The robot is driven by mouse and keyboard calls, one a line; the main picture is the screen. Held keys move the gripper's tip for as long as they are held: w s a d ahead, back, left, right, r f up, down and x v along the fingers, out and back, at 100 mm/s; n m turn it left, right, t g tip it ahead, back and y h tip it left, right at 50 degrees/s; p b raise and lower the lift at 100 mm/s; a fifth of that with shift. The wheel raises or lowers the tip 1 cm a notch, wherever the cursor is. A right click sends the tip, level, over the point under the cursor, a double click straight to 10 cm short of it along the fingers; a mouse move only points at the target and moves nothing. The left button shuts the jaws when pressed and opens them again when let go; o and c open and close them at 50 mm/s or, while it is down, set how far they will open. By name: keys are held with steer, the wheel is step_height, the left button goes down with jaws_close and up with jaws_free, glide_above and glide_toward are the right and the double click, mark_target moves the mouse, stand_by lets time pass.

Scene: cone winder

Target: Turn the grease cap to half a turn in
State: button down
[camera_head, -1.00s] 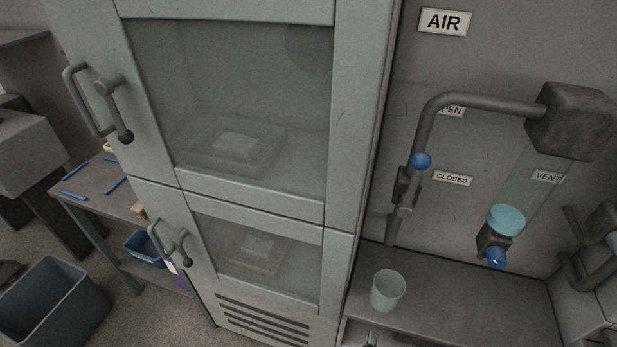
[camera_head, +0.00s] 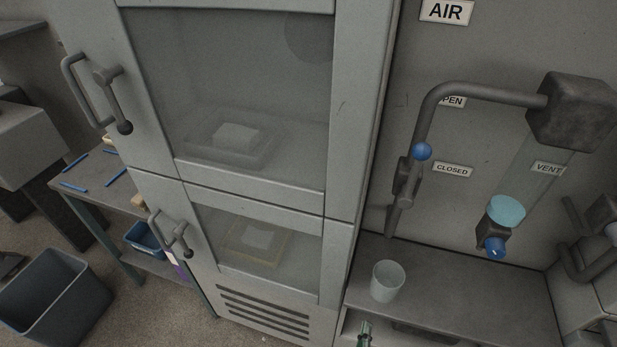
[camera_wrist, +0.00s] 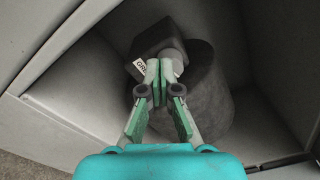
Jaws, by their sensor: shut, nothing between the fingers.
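In the wrist view, my gripper (camera_wrist: 158,76) has its green-padded fingertips together with nothing between them. Just beyond the tips is a light grey round part (camera_wrist: 176,58), which looks like the grease cap, on a dark block (camera_wrist: 160,36). A white label beginning "GR" (camera_wrist: 139,65) is on the block, partly hidden by my fingers. The tips overlap the cap's left side in the picture; I cannot tell whether they touch it. The cap's turn position cannot be read. In the head view, a green piece of my gripper (camera_head: 364,334) shows at the bottom edge, below the shelf; the cap is not visible there.
A large dark cylinder (camera_wrist: 207,95) stands close behind the cap. Pale panels (camera_wrist: 75,83) enclose the recess. A glass-fronted cabinet (camera_head: 345,130) is to the left.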

steer(key=shift+x, duration=2.35)
steer(key=shift+s+d, duration=0.1)
steer(key=shift+s, duration=0.05)
steer(key=shift+d+r, duration=0.1)
steer(key=shift+r, duration=0.2)
steer(key=shift+s+d+r, duration=0.1)
steer(key=shift+d+r, duration=0.2)
steer(key=shift+r, duration=0.3)
steer(key=shift+s+d+r, duration=0.15)
steer(key=shift+d, duration=0.1)
steer(key=shift+a+r, duration=0.1)
steer(key=shift+r, duration=0.05)
steer(key=shift+a+r+v, duration=0.1)
steer(key=shift+r+v, duration=0.05)
steer(key=shift+v, duration=1.3)
steer(key=shift+a+r+v, duration=0.15)
steer(key=shift+v, duration=1.25)
